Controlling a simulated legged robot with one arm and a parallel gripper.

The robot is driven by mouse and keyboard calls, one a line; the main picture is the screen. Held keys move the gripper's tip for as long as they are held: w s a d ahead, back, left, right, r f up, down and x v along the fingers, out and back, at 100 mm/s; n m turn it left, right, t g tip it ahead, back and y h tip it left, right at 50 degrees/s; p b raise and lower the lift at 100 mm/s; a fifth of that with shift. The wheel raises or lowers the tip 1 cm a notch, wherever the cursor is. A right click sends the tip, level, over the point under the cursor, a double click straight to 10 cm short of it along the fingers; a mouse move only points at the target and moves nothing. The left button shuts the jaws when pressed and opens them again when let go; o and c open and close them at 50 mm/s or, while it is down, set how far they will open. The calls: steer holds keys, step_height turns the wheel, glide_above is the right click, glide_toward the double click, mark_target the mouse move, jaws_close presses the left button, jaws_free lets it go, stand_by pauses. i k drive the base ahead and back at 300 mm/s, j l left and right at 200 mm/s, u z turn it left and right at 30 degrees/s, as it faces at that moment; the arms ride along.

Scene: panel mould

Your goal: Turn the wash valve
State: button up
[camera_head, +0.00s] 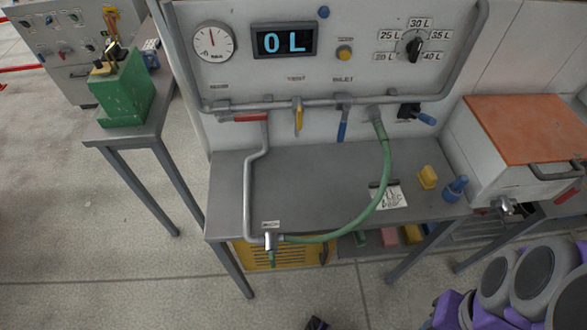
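Several valves sit along the grey pipe on the panel. One has a red lever (250,117) lying level at the left, and one a yellow lever (299,117) hanging down. One has a blue lever (343,130) hanging down, and another a blue handle (425,118) pointing right and slightly down. The small labels are blurred, and I cannot tell which valve is marked wash. A green hose (386,165) runs from the pipe to a metal fitting (269,241) at the bench's front edge. No gripper shows clearly; purple and grey parts of my body fill the lower right.
The panel has a round gauge (213,42), a display (284,41) reading 0 L and a black dial (413,46). The grey bench (312,180) holds a paper tag, a yellow block and a blue piece. A green container (122,92) and an orange-topped box (530,122) flank it.

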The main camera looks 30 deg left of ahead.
mark_target(271, 254)
steer(key=u, duration=2.05)
